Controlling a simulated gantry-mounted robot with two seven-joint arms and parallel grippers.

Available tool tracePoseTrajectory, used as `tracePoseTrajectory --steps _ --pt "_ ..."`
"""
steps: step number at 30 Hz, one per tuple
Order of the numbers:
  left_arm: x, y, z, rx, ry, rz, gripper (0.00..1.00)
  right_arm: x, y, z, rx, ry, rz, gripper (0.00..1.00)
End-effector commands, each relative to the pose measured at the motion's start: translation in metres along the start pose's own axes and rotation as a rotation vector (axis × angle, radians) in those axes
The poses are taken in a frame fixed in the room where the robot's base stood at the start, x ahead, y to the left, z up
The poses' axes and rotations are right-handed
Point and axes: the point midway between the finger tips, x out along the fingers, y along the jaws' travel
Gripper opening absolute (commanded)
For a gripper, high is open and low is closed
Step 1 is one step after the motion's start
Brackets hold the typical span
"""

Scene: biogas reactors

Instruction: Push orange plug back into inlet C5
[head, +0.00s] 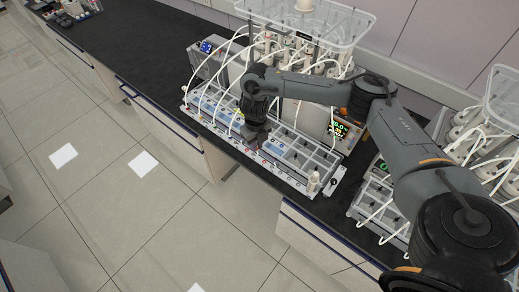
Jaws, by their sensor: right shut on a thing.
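My right gripper (252,146) points down over the middle of the long reactor tray (300,161), close above its front part. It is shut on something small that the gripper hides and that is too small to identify. I cannot make out the orange plug or the inlet C5. Small coloured marks run along the tray's front edge. My left gripper is out of view.
White tubes (212,62) arch from the tray to a clear-lidded unit (345,22) behind it. A small pale bottle (313,182) stands at the tray's right end. A second reactor set (383,207) is at the right.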

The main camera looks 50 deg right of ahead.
Motion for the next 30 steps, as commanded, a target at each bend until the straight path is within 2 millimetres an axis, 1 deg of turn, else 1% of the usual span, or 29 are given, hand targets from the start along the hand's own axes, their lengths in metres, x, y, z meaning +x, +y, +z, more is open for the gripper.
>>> tracePoseTrajectory --steps 18,26,30 --pt "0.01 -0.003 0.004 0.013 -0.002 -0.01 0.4 0.001 -0.013 0.06 0.001 -0.001 0.0 0.0" --pt "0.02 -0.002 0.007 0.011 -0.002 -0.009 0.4 0.001 -0.019 0.085 0.003 -0.001 0.0 0.0" --pt "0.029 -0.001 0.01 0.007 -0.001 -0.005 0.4 0.004 -0.022 0.098 0.002 0.003 0.0 0.0"
